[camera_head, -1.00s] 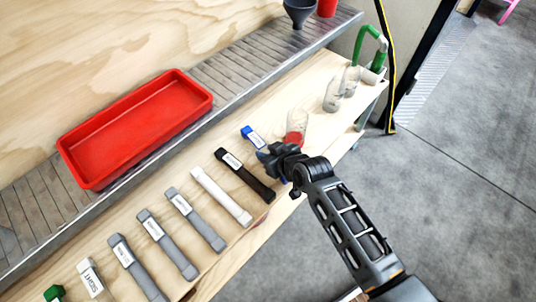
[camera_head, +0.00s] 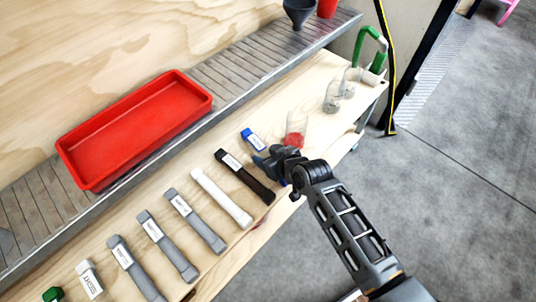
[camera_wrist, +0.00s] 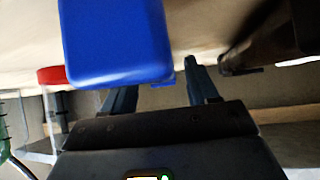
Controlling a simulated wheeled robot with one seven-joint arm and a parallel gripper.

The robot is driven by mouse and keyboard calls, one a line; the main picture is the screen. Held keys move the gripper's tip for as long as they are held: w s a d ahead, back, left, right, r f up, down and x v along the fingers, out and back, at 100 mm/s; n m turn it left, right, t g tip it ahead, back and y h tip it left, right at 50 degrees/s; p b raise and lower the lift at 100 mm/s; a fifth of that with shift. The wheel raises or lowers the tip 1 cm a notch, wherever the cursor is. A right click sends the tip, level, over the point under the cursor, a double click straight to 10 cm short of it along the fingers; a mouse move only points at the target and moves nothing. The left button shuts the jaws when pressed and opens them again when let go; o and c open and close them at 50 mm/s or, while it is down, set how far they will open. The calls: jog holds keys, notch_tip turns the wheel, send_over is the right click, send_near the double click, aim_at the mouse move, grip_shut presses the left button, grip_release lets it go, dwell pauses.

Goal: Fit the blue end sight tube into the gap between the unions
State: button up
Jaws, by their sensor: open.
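The blue end sight tube (camera_head: 254,139) lies on the wooden bench, its blue cap and white label showing. The gripper hides its near end in the head view. In the wrist view, a large blue end (camera_wrist: 115,40) fills the upper left, close to the camera. My gripper (camera_head: 264,158) is at the near end of this tube, beside the black tube. Its two fingers (camera_wrist: 162,90) stand apart in the wrist view, with nothing clearly between them. I cannot make out the unions or the gap in these frames.
A black tube (camera_head: 245,176) lies just left of the gripper, then a white tube (camera_head: 222,198) and several grey ones. A red tray (camera_head: 135,125) sits on the slatted shelf behind.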

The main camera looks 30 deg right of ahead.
jog(key=v, duration=0.2)
jog(key=p+v, duration=0.1)
jog(key=v, duration=0.2)
jog(key=p+v, duration=0.1)
jog(key=v, duration=0.1)
jog(key=shift+s+d+r, duration=0.1)
jog(key=shift+d+r, duration=0.3)
jog(key=shift+r, duration=0.05)
